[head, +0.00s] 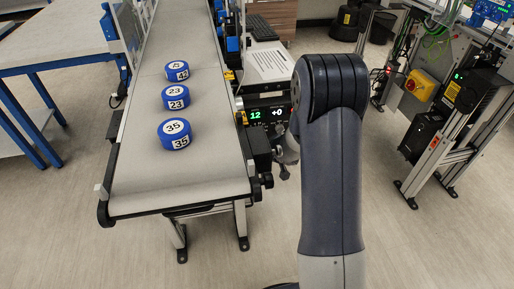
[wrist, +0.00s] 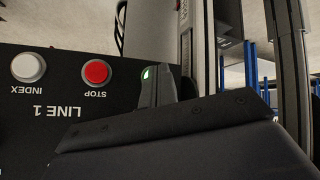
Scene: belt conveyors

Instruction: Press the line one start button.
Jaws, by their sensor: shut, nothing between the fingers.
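The line one control panel is dark and reads upside down as LINE 1 (wrist: 58,111) in the wrist view. It carries a white INDEX button (wrist: 28,67) and a red STOP button (wrist: 96,72). A small green patch (wrist: 147,73), possibly part of the start button, shows right of STOP at the tip of my gripper (wrist: 158,76). The gripper hides the rest of it, and I see no START label. My gripper is shut and empty, over the panel; I cannot tell whether it touches. In the head view my arm hides much of the gripper (head: 284,165).
The conveyor belt (head: 140,185) carries several blue numbered pucks, the nearest marked 35 (head: 174,133). A green-lit display (head: 264,114) and a paper sheet (head: 268,64) lie between belt and arm. A frame with a yellow-and-red switch box (head: 421,90) stands at right.

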